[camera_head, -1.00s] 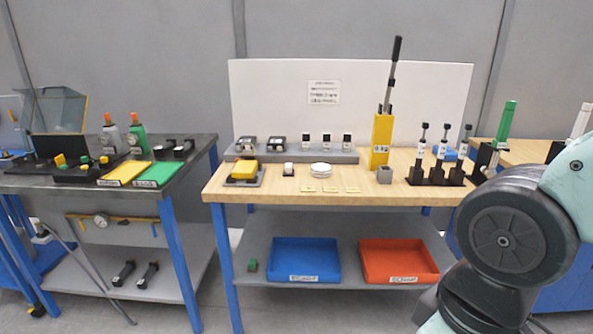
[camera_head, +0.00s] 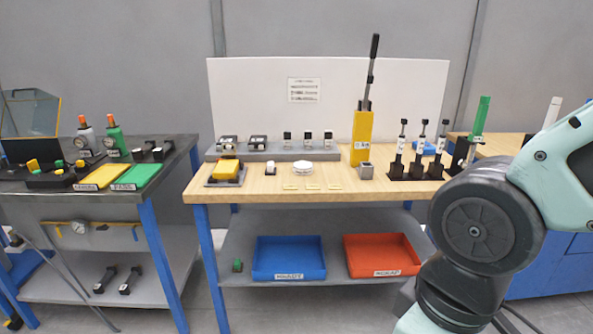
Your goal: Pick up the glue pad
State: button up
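No object in view carries a readable label as the glue pad, so I cannot tell for sure which it is. Candidates on the wooden workbench (camera_head: 384,195) are a yellow block (camera_head: 225,170) on a dark tray at the left, a white round dish (camera_head: 302,169) near the middle, and three small flat pale-yellow pieces (camera_head: 312,187) along the front. A yellow pad (camera_head: 100,177) and a green pad (camera_head: 137,177) lie on the dark table at left. My gripper is not in view; only links of my arm show at the right, apart from the bench objects.
A yellow lever press (camera_head: 364,135) and several black-and-white upright tools (camera_head: 419,150) stand at the bench's right. A blue bin (camera_head: 290,272) and a red bin (camera_head: 382,269) sit on the lower shelf. The bench's front right is clear.

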aim_at(269, 169)
jog(key=i+j+u, duration=0.15)
jog(key=i+j, duration=0.15)
jog(key=i, duration=0.2)
jog(key=i+j+u, duration=0.1)
jog(key=i+j, duration=0.15)
jog(key=i, duration=0.2)
jog(key=i+j+u, duration=0.15)
jog(key=i, duration=0.35)
jog(key=i+j+u, duration=0.15)
jog(key=i, duration=0.4)
